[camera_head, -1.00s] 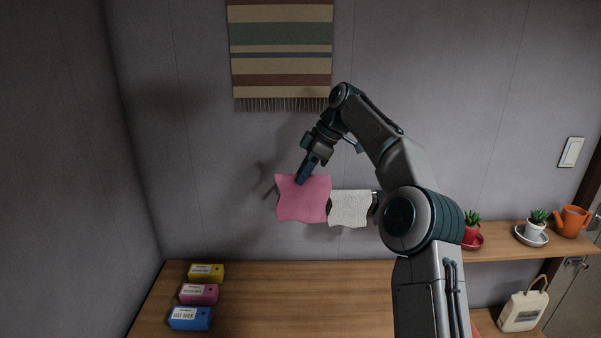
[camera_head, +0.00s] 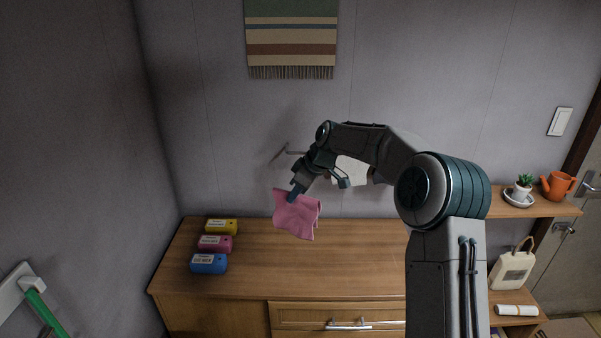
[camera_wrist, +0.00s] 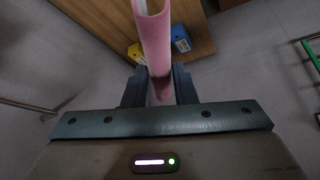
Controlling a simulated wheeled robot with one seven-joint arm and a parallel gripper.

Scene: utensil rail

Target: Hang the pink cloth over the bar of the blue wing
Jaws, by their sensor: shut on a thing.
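The pink cloth (camera_head: 297,216) hangs from my gripper (camera_head: 293,197) in the head view, in front of the wall and above the wooden counter. In the wrist view the cloth (camera_wrist: 154,38) is pinched between the two fingers of my gripper (camera_wrist: 160,88) and shows as a curled edge. A thin grey bar (camera_head: 292,152) sticks out from the wall behind and above the cloth, apart from it. A bar also shows at the left of the wrist view (camera_wrist: 28,106). I see no clear blue on it; my arm hides much of the rail.
A white cloth (camera_head: 352,171) hangs by the wall, partly behind my arm. Yellow (camera_head: 221,226), pink (camera_head: 215,244) and blue (camera_head: 209,263) boxes stand on the counter's (camera_head: 330,258) left. A shelf with a plant (camera_head: 523,188) and orange watering can (camera_head: 558,184) is at right.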

